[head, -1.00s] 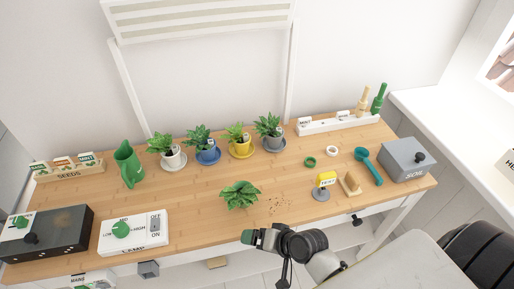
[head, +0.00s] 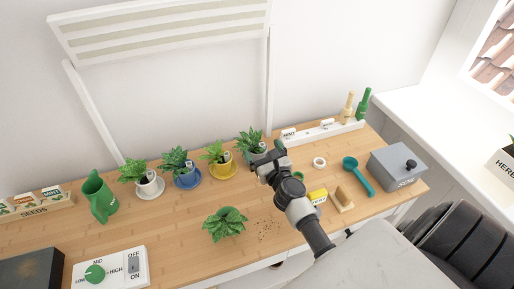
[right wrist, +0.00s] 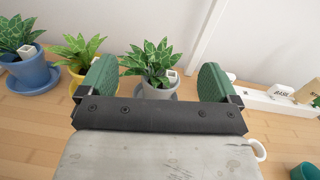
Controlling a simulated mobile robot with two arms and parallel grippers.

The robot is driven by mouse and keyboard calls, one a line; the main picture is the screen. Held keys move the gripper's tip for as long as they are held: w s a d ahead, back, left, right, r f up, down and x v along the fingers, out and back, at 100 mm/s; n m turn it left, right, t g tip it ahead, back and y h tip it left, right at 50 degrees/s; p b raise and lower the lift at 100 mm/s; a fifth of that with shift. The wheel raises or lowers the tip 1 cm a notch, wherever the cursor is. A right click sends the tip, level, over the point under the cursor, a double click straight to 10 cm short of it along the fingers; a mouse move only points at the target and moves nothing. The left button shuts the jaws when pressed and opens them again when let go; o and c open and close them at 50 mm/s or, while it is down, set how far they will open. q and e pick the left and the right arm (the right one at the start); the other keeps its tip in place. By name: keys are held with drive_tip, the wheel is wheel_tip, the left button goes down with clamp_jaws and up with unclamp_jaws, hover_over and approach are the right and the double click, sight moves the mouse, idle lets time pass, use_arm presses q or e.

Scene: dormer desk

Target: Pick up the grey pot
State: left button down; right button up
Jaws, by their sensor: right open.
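The grey pot (head: 257,149) with a leafy green plant stands at the right end of the row of potted plants, its lower part and saucer mostly hidden behind my right gripper (head: 267,157) in the head view. In the right wrist view the grey pot (right wrist: 157,90) appears between the two green finger pads of my right gripper (right wrist: 158,80), beyond the palm. The gripper is open and empty. I cannot tell how far the pads are from the pot. My left gripper is not in view.
The yellow pot (head: 220,168) stands just left of the grey one, then the blue pot (head: 187,180) and a white pot (head: 148,188). A white rack (head: 323,132) is right of it. A white lamp post rises behind.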

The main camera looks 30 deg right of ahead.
sight(261, 157)
drive_tip(key=shift+m+g+h, duration=0.3)
drive_tip(key=shift+m+h, duration=0.3)
drive_tip(key=shift+m, duration=0.3)
drive_tip(key=f+b, duration=0.1)
drive_tip(key=f, duration=0.2)
drive_tip(key=f+b, duration=0.2)
drive_tip(key=d+f+b, duration=0.1)
drive_tip(key=f+b, duration=0.1)
drive_tip(key=f, duration=0.1)
drive_tip(key=shift+f, duration=0.3)
drive_tip(key=shift+r+x, duration=0.2)
drive_tip(key=shift+x, duration=0.8)
drive_tip(key=x, duration=0.5)
drive_tip(key=shift+w+d, duration=0.1)
drive_tip(key=shift+w, duration=0.25)
drive_tip(key=c, duration=1)
